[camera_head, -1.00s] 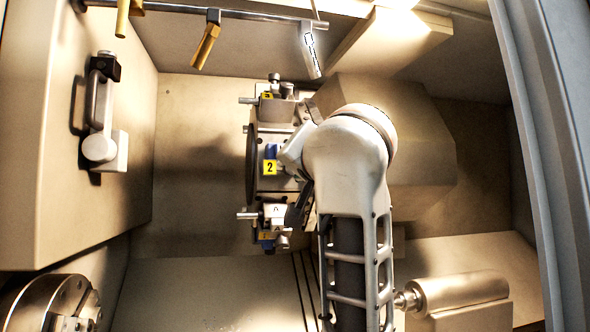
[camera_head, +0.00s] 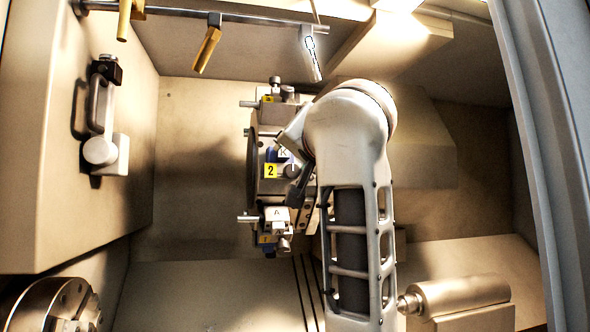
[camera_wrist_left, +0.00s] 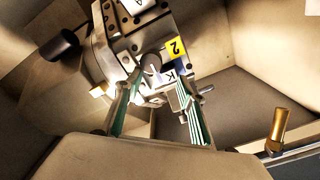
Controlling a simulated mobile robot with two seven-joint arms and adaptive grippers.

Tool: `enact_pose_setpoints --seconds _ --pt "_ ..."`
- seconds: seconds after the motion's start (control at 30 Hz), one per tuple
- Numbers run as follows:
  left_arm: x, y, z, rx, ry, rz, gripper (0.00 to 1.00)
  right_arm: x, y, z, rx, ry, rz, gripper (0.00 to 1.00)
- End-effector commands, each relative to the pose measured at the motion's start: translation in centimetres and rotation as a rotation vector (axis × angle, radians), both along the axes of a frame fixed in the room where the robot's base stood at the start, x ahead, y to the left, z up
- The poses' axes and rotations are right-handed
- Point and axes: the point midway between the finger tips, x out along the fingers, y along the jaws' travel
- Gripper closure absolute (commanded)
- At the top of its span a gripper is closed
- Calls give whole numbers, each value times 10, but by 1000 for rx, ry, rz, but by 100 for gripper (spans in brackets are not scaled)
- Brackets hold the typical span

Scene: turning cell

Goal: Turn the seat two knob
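The yellow seat two label (camera_head: 270,171) is on the middle of the turret (camera_head: 267,140) in the head view. A small round knob (camera_head: 291,171) shows just right of it, below a block marked K. In the left wrist view the label (camera_wrist_left: 176,47) is beyond the fingers, and a dark round knob end (camera_wrist_left: 151,63) shows near the fingertips. My left gripper (camera_wrist_left: 160,90) is open, its green-padded fingers apart in front of the seat. In the head view my left gripper (camera_head: 297,165) is partly hidden by my own arm. Contact with the knob cannot be told. My right gripper is not in view.
Another tool seat marked A (camera_head: 277,214) is just below seat two, and one (camera_head: 278,100) is above. A chuck (camera_head: 50,305) is at the lower left, a tailstock (camera_head: 460,295) at the lower right. Nozzles hang from a rail (camera_head: 240,16) above.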

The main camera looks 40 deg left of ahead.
Motion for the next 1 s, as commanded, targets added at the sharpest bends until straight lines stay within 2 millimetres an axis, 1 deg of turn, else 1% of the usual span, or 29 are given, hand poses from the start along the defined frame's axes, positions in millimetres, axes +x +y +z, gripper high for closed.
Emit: enact_pose_setpoints --seconds 0.03,0.2,0.3,0.4,0.53,1.0 --pt "-1 0 13 1 -4 1 62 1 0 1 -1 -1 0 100" --pt "-1 0 42 1 -3 0 62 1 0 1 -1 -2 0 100" --pt "-1 0 55 0 -2 0 62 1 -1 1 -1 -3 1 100" --pt "0 0 63 0 0 1 62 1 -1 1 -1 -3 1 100" --pt "-1 0 68 0 0 0 62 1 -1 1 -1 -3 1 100" --pt "-1 0 69 0 0 1 62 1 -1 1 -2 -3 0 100"
